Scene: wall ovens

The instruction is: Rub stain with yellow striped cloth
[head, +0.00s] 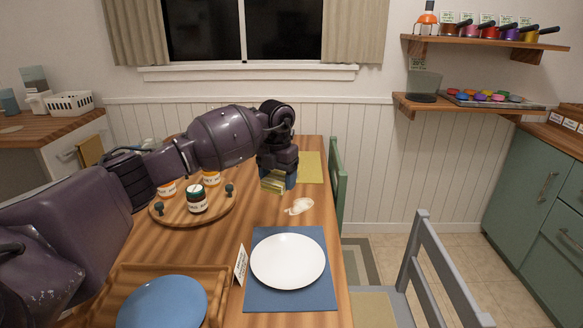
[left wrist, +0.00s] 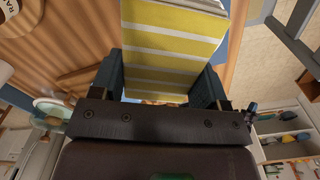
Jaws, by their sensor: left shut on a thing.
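The yellow and white striped cloth (left wrist: 172,45) fills the gap between my left gripper's fingers in the left wrist view. In the head view, my left gripper (head: 279,178) points down over the table, shut on the cloth (head: 272,181). A pale cream stain (head: 299,206) lies on the bare wood, a little to the right of and nearer than the cloth. The cloth and the stain look apart; the cloth's exact height above the table is hard to tell. My right gripper is not in view.
A white plate (head: 288,261) on a blue placemat (head: 262,299) lies nearer than the stain. A round wooden tray (head: 221,214) with jars is on the left. A yellow placemat (head: 312,167) lies behind. A green chair (head: 338,180) and a grey chair (head: 436,262) stand along the right side.

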